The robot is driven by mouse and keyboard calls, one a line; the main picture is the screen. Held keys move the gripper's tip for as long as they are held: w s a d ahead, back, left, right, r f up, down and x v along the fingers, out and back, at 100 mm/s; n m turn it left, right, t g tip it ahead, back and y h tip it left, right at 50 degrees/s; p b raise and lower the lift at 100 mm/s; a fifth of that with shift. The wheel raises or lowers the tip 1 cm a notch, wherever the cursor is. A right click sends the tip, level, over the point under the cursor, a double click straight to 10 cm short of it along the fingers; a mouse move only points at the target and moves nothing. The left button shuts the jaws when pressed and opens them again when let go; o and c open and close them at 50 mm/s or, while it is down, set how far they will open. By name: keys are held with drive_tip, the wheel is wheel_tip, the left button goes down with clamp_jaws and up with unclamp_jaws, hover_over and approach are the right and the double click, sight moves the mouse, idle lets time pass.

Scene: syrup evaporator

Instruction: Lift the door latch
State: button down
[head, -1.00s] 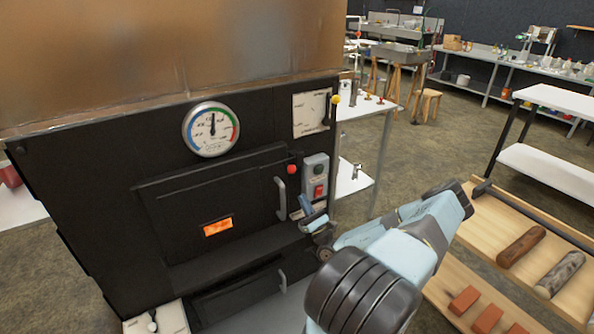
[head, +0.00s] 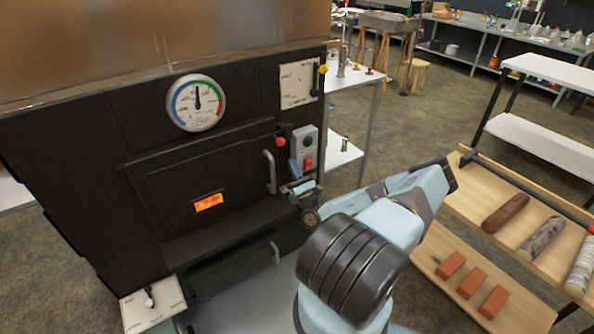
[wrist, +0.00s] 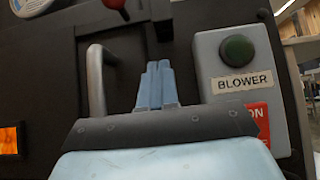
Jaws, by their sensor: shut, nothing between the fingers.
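The black firebox door (head: 165,195) is closed, with a small glowing orange window. A red ball knob (head: 281,142), apparently the latch's, sits at the door's upper right edge; in the wrist view its red ball (wrist: 114,3) is cut by the top edge. A grey bar handle (head: 270,172) stands below it and shows left of my fingers in the wrist view (wrist: 96,80). My gripper (wrist: 158,68) is shut and empty, below the knob, between the handle and the blower box. In the head view my gripper (head: 302,187) is right of the handle. Contact cannot be told.
The grey blower switch box (head: 304,150) is close on the right of my gripper. A gauge (head: 196,102) is above the door and a lower door handle (head: 275,253) below. A wooden rack (head: 500,215) with logs and bricks stands right. Open floor lies between.

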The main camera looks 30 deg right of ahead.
drive_tip(key=w+r, duration=0.4)
drive_tip(key=r, duration=0.4)
drive_tip(key=shift+a, duration=0.1)
drive_tip(key=shift+r+n, duration=0.2)
drive_tip(key=shift+n, duration=0.1)
